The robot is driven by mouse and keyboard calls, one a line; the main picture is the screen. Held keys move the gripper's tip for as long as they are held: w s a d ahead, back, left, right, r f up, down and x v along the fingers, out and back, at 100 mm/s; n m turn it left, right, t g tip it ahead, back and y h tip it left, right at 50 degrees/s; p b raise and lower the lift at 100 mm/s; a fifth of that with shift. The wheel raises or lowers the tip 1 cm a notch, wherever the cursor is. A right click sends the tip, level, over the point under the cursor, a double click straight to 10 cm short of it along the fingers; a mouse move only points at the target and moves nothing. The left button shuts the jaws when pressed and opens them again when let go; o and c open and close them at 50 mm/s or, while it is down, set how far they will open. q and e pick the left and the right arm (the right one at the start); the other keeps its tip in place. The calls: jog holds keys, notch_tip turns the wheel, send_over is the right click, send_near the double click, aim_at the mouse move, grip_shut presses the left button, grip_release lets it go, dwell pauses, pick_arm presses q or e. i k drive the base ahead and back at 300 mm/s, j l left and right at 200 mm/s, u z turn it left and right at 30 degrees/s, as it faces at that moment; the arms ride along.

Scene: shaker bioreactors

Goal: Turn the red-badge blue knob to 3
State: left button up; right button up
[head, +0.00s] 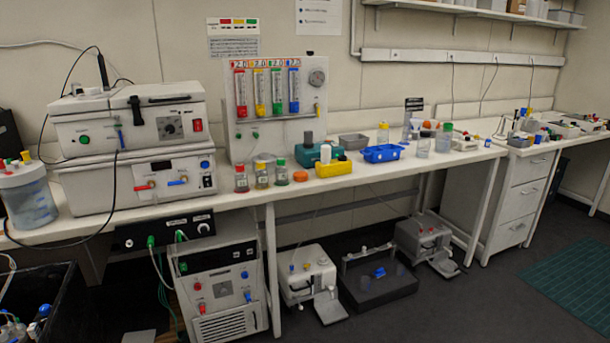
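No knob can be clearly made out as blue with a red badge from here. Blue fittings show on the lower shaker unit (205,184), where a blue-handled valve (178,181) sits right of a red-handled one (146,185). The upper shaker unit (80,129) has a dark round dial (170,127) beside a red switch (197,125). The floor unit (220,265) has a small blue knob (247,296) and red knobs (198,285). The numbers around these are too small to read. Neither of my grippers is in view.
A flow panel (318,125) with red, yellow, green and blue tubes stands behind small bottles (262,180). A yellow rack (330,170) and blue tray (382,153) are on the bench (225,203). A black bin (65,285) is front left. The right floor is open.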

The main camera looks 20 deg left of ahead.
aim_at(44, 310)
jog(key=i+u, duration=0.2)
jog(key=u, duration=0.25)
jog(key=i+u, duration=0.2)
jog(key=u, duration=0.3)
jog(key=i+l+u, duration=0.15)
jog(key=u, duration=0.3)
jog(key=i+l+u, duration=0.15)
jog(key=u, duration=0.3)
jog(key=i+l+u, duration=0.2)
jog(key=u, duration=0.3)
jog(key=i+l+u, duration=0.25)
jog(key=u, duration=0.2)
jog(key=i+l+u, duration=0.15)
jog(key=l+u, duration=0.2)
jog(key=u, duration=0.15)
jog(key=i+l+u, duration=0.1)
jog(key=l+u, duration=0.7)
jog(key=l, duration=0.35)
jog(key=l+u, duration=0.35)
jog(key=l, duration=0.35)
jog(key=k+j, duration=0.1)
jog(key=j, duration=0.35)
jog(key=j+z, duration=0.1)
jog(key=j, duration=0.4)
jog(key=k+j, duration=0.15)
jog(key=j, duration=0.3)
